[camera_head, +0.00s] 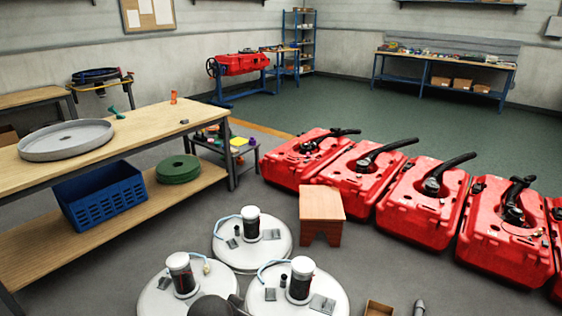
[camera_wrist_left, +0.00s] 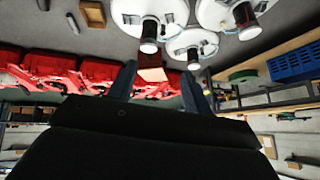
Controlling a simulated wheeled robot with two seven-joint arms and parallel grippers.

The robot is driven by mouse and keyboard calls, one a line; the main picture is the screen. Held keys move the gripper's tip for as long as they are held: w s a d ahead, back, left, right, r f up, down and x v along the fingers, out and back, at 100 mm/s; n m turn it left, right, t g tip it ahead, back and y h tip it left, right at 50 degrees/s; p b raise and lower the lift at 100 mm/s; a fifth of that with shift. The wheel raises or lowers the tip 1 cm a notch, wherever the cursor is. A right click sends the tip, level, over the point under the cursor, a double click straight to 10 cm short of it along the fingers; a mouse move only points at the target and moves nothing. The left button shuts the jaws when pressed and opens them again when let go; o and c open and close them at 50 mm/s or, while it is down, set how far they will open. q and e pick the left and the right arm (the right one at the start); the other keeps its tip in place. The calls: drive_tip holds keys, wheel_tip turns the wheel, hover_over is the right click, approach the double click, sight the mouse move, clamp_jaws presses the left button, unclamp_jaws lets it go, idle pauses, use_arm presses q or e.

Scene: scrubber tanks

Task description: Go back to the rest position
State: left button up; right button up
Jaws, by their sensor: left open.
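My left gripper (camera_wrist_left: 159,80) shows in the left wrist view with its two dark fingers spread apart and nothing between them. That view looks upside down, with the red tanks and white round lids beyond the fingers. In the head view the gripper itself does not show. A dark rounded shape at the bottom edge there, in front of the white lids, may be part of my arm. My right gripper is in neither view.
Three white round lids (camera_head: 231,256) with upright cylinders lie on the floor close in front. A red-brown stool (camera_head: 321,207) stands behind them. Several red tanks (camera_head: 423,207) line the right. A wooden workbench (camera_head: 147,125) stands left. Green floor (camera_head: 430,120) behind the tanks is clear.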

use_arm(q)
drive_tip(key=s+a+f+n+g+p, duration=0.1)
drive_tip(key=s+f, duration=0.4)
drive_tip(key=s, duration=0.7)
drive_tip(key=s+a+f+n+g+p, duration=0.2)
drive_tip(key=s+f, duration=0.3)
drive_tip(key=s, duration=0.7)
drive_tip(key=shift+s+g+p, duration=0.2)
drive_tip(key=shift+g+p, duration=0.3)
drive_tip(key=shift+g, duration=0.4)
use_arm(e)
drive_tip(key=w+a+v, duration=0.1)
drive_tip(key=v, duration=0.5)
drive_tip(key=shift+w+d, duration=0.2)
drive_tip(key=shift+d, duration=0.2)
use_arm(q)
drive_tip(key=shift+f, duration=0.1)
